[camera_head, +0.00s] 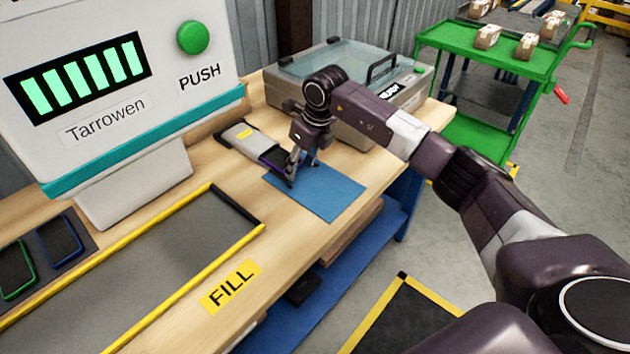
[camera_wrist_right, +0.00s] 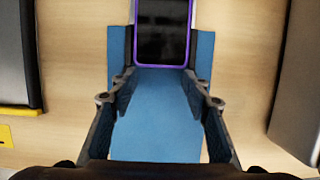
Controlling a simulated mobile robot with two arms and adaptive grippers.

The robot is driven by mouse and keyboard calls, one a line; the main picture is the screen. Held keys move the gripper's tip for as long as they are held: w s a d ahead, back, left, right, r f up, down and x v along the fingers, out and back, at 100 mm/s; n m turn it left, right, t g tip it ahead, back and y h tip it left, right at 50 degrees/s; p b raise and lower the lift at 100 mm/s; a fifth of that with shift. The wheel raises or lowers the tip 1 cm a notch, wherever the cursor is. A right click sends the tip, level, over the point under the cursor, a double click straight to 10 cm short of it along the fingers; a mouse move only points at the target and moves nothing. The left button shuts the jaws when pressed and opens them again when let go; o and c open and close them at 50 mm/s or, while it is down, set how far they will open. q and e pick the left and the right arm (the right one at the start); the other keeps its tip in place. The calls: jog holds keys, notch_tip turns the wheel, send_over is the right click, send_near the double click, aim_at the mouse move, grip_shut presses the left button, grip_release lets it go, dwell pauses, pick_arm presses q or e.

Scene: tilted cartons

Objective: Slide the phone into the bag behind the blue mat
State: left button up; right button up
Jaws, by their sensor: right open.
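The phone (camera_head: 272,158), dark with a purple edge, lies flat at the back edge of the blue mat (camera_head: 330,195). My right gripper (camera_head: 303,168) is low over the mat, open. In the wrist view its fingertips (camera_wrist_right: 160,77) are apart, with the phone's near end just beyond them and nothing held. My left gripper is out of view.
A grey case with a clear lid (camera_head: 330,62) stands behind the mat. A white machine (camera_head: 120,80) with a green button is at left. A yellow-edged grey tray (camera_head: 140,270) and green-edged (camera_head: 16,270) and blue-edged (camera_head: 60,242) phones lie nearer. A green cart (camera_head: 470,45) stands at right.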

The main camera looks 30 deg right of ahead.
aim_at(289, 158)
jog(key=shift+w+a+b, duration=0.35)
jog(key=shift+w, duration=0.35)
jog(key=shift+w+a+b, duration=0.3)
jog(key=shift+w+b, duration=0.05)
jog(key=shift+w, duration=0.35)
jog(key=shift+w+a, duration=0.2)
jog(key=shift+w, duration=0.35)
jog(key=shift+w+a+f+b, duration=0.15)
jog(key=shift+w+a+b, duration=0.15)
jog(key=shift+w+b, duration=0.2)
jog(key=shift+s+d, duration=0.1)
jog(key=shift+s+d+p, duration=0.2)
jog(key=shift+s+p, duration=0.2)
jog(key=shift+p, duration=0.1)
